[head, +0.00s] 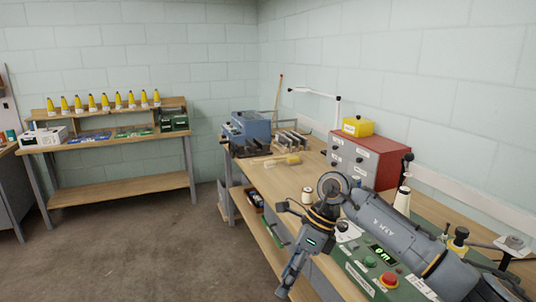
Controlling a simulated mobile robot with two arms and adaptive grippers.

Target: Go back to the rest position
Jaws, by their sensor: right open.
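My right arm comes in from the lower right over the workbench (267,181). My right gripper (284,289) points down and left, at the bench's front edge. It is open, and no object shows in it. The bend of the arm is above the bench, near a small cream thread spool (307,196). My left gripper is not in view.
A green control panel with a red button (389,280) lies under my right arm. A red drawer cabinet (367,157) and a blue box (250,125) stand farther back. A shelf with yellow cones (105,102) is at the left. The floor (130,245) is clear.

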